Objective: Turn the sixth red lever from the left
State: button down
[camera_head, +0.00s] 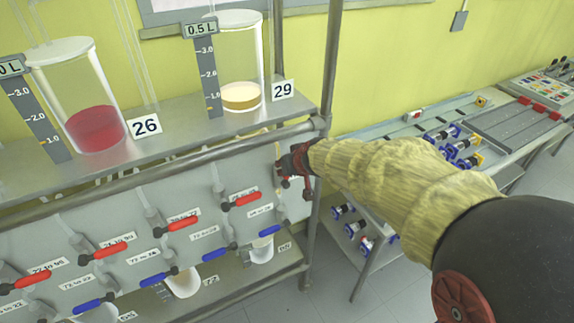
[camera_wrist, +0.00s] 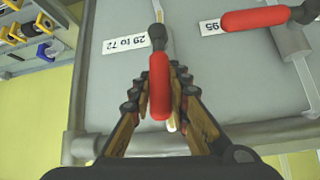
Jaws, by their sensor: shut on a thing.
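My gripper (camera_head: 296,165) is at the right end of the reactor panel in the head view. In the wrist view, my gripper's fingers (camera_wrist: 160,80) are shut on a red lever (camera_wrist: 158,92), one finger on each side of the handle. This lever is beside the label "29 to 72" and is the rightmost red one by the head view. It lies about at right angles to the neighbouring red lever (camera_wrist: 255,18). Other red levers, such as this one (camera_head: 182,224), run in a row to the left in the head view. My gripper mostly hides the held lever there.
Blue levers (camera_head: 213,253) sit in a lower row. A metal post (camera_head: 330,62) stands beside my arm, and a rail (camera_head: 150,183) runs above the levers. Glass vessels (camera_head: 95,128) stand on the shelf above. Tables with valve parts (camera_head: 455,143) stand to the right.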

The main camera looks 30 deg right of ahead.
jog(key=shift+s+f, duration=0.1)
jog(key=shift+f, duration=0.1)
jog(key=c, duration=2.1)
grip_release()
jog(key=o, duration=0.4)
jog(key=shift+r, duration=0.1)
jog(key=shift+c, duration=0.2)
jog(key=shift+o, duration=0.4)
jog(key=v, duration=1.2)
